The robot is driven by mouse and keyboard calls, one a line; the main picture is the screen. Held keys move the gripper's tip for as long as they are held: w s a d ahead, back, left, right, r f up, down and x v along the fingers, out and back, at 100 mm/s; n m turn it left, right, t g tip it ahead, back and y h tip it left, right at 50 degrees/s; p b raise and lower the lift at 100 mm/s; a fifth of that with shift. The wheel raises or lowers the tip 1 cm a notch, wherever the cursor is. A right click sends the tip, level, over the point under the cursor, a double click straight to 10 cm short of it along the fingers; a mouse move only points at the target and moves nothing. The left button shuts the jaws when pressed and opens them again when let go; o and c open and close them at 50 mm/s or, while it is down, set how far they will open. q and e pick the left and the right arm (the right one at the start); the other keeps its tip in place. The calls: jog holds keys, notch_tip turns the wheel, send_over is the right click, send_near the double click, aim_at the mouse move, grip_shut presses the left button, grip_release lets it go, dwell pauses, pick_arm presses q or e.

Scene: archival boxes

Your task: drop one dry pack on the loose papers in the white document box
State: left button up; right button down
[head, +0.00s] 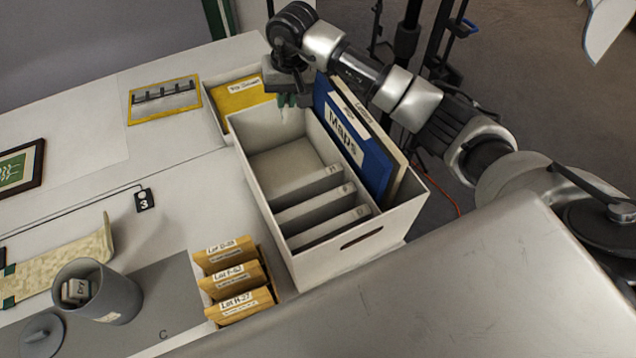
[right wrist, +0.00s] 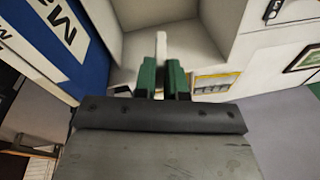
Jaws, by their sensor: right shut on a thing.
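The white document box (head: 345,262) stands in the middle of the head view, open at the top. It holds a blue Maps folder (head: 352,145), a cream folder behind it, several labelled pale files and a flat pale surface (head: 285,165) at the far end. I cannot make out loose papers there. My right gripper (head: 291,100) is over the box's far end, shut on a small white pack. This pack (right wrist: 161,47) sticks out between the green fingertips in the right wrist view. Another dry pack (head: 76,290) sits in the grey pot (head: 112,300). My left gripper is not in view.
Several yellow lot envelopes (head: 236,277) stand at the box's near left side. A second box with a yellow folder (head: 243,94) is behind it. A yellow-edged tray (head: 165,98), a framed picture (head: 20,166) and a lid (head: 42,334) lie left. The Maps folder rises beside the gripper.

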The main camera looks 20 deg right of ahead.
jog(key=shift+f+b, duration=0.3)
jog(key=shift+f, duration=1.05)
jog(key=c, duration=1.1)
grip_release()
notch_tip(320, 180, up, 11)
jog(key=s+d+b, duration=0.1)
jog(key=b, duration=0.2)
jog(key=shift+s+d+f, duration=0.15)
jog(key=shift+s+f, duration=0.05)
